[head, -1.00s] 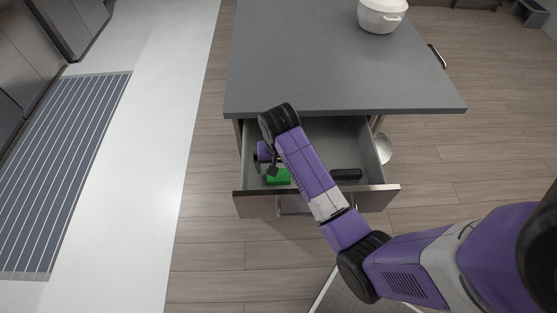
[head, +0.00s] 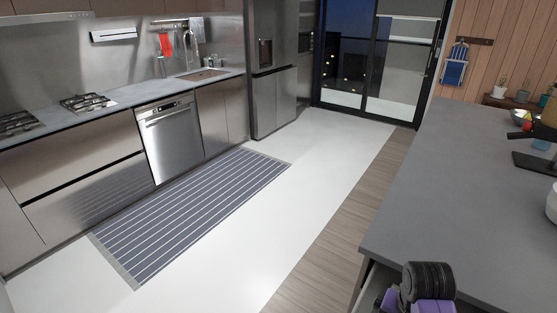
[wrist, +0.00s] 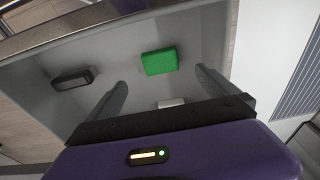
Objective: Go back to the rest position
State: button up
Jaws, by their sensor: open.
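My gripper (wrist: 161,78) is open in the wrist view, with its two fingers apart and nothing between them. It hangs over the open drawer (wrist: 215,45). A green block (wrist: 159,61) lies on the drawer floor just beyond the fingertips. In the head view only a purple and black part of my arm shows at the bottom right, and the gripper itself is not seen there.
A dark object (wrist: 72,79) and a whitish one (wrist: 171,103) also lie in the drawer. The grey island counter (head: 450,190) stands at the right. A striped runner (head: 190,212) lies before the steel cabinets (head: 85,190). The white floor is clear.

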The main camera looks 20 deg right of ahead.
jog(key=w+d+r+n+t+h, duration=0.2)
jog(key=w+d+r+t, duration=0.1)
jog(key=w+r+t, duration=0.4)
jog(key=a+n+t+h, duration=0.1)
jog(key=a+n+t, duration=0.2)
jog(key=a, duration=0.2)
jog(key=s+a+r+n+t+y, duration=0.1)
jog(key=s+a+r+t, duration=0.15)
jog(key=s+a, duration=0.35)
jog(key=s+a+r+n+t+y+b, duration=0.1)
jog(key=s+a+r+n+t, duration=0.2)
jog(key=s, duration=0.5)
jog(key=s+a+r+t+y, duration=0.1)
jog(key=s+a+r, duration=0.35)
jog(key=s, duration=0.25)
jog(key=s+a+f+n+g+y, duration=0.1)
jog(key=s+a+g, duration=0.2)
jog(key=s, duration=0.6)
jog(key=shift+s+a+f, duration=0.15)
jog(key=shift+s+f, duration=0.15)
